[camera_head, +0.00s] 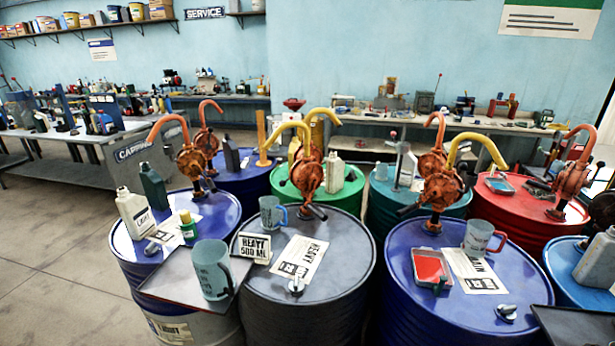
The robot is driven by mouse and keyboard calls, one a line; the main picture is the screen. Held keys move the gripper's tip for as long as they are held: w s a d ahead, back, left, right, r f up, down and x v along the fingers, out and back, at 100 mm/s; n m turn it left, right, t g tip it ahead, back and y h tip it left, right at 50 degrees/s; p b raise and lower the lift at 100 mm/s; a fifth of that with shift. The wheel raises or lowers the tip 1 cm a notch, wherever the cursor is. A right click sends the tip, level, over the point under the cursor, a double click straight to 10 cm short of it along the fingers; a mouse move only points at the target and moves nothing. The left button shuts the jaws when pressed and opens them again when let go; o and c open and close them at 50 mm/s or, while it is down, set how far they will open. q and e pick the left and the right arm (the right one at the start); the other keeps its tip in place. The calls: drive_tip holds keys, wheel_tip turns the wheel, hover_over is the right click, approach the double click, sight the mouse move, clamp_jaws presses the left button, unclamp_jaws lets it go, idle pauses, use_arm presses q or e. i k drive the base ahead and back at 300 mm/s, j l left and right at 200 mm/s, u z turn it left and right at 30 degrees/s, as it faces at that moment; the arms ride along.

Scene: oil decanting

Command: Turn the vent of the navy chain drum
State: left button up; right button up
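The navy drum (415,270) stands at front right; its label sheet (474,271) shows letters ending in "AIN". Its vent (507,313), a small dark knob with a pale part, sits on the lid near the front right rim. A rusty hand pump (440,187) with a yellow spout rises from the back of this lid. A clear jug with a red handle (480,238) and a red tray (431,268) stand on the lid, left of and behind the vent. Neither of my grippers is in view.
A dark grey "HEAVY" drum (350,262) with its own vent (296,286) stands left. A blue drum (125,243), a green drum (350,193) and a red drum (490,207) crowd around. The lid around the navy drum's vent is clear.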

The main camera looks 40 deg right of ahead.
sight(509, 310)
drive_tip(key=z, duration=2.4)
